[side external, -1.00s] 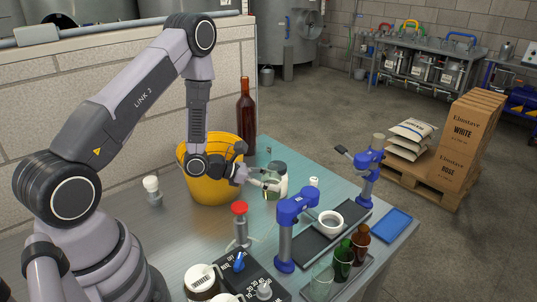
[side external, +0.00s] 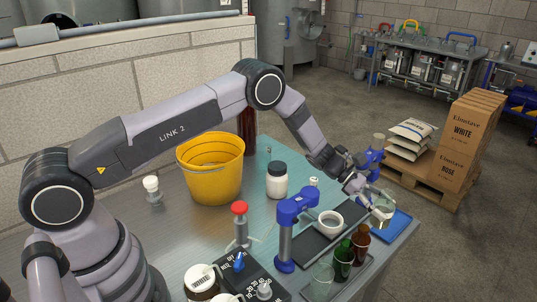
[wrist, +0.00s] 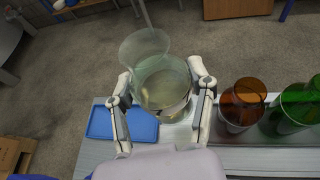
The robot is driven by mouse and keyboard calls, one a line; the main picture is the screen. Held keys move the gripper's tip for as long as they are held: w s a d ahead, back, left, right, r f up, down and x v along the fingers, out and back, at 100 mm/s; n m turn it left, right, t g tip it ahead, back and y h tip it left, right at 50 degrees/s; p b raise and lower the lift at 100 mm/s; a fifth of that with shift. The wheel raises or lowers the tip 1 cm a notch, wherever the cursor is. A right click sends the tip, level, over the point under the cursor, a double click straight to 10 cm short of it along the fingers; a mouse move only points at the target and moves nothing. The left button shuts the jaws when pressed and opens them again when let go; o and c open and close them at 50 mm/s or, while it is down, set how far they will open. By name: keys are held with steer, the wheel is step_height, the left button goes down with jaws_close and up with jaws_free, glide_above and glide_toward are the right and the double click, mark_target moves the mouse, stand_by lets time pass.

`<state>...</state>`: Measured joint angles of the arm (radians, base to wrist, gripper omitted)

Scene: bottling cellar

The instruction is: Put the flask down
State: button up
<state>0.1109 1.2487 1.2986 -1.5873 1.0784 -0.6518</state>
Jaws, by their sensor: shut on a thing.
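My gripper (side external: 372,199) is at the right end of the metal bench (side external: 345,285). It is shut on a clear glass flask (side external: 384,210), with a finger on either side of it. In the wrist view the flask (wrist: 160,88) sits between the fingertips (wrist: 160,78), its wide mouth towards the top of the picture. It looks raised above the bench end, beside the blue mat (side external: 399,225). The mat also shows in the wrist view (wrist: 110,126), to the left of the flask. I cannot tell the gap beneath the flask.
Brown (side external: 361,240) and green (side external: 343,262) bottles stand close to the flask. A blue bench press (side external: 286,240), a white bowl (side external: 331,223), a white jar (side external: 277,183) and a yellow bucket (side external: 212,175) stand farther left. The bench edge is close.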

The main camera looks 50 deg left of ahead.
step_height(320, 180, down, 8)
stand_by(0.4)
steer(key=shift+f, duration=0.1)
steer(key=o, duration=0.9)
steer(key=shift+o, duration=0.2)
